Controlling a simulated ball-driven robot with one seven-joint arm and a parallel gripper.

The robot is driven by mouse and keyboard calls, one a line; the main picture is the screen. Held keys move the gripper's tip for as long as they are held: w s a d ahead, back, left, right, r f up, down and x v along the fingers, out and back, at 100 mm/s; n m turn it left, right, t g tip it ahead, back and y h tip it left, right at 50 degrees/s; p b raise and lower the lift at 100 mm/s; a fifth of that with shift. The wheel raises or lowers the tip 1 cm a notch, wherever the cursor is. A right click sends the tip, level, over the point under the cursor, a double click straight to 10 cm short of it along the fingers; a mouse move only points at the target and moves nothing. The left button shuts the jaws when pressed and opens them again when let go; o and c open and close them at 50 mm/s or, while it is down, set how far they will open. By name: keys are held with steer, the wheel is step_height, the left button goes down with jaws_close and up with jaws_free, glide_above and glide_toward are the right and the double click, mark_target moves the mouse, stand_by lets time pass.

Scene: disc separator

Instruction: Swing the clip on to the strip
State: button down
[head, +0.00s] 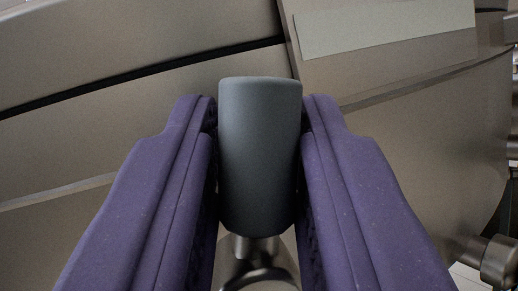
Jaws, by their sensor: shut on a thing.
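My gripper (260,165) has two purple fingers, one on each side of a dark grey rounded grip (260,150). It is shut on this grip, and both fingers touch its sides. A shiny metal stem (257,250) shows below the grip, between the fingers. I cannot tell for sure whether the grip belongs to the clip. A pale flat strip (385,25) lies on the metal body at the upper right, apart from the gripper. What lies behind the grip and fingers is hidden.
A large tan metal housing (120,125) fills most of the view, with a dark curved seam across the upper left. Metal fittings (495,262) stick out at the lower right edge. More metal parts line the right edge.

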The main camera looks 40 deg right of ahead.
steer(key=shift+w+a+n+t+y, duration=0.25)
steer(key=shift+n+t, duration=0.3)
steer(key=shift+n, duration=0.45)
steer(key=shift+a+n+t+y, duration=0.1)
steer(key=shift+n+t+y, duration=0.35)
steer(key=shift+n, duration=0.55)
steer(key=shift+r+n+t, duration=0.1)
steer(key=shift+n+t, duration=0.2)
steer(key=c, duration=1)
jaws_free()
steer(key=shift+a, duration=0.1)
steer(key=v, duration=0.7)
steer(key=shift+s+a+f+b, duration=0.2)
steer(key=shift+f+b, duration=0.1)
steer(key=shift+b, duration=0.05)
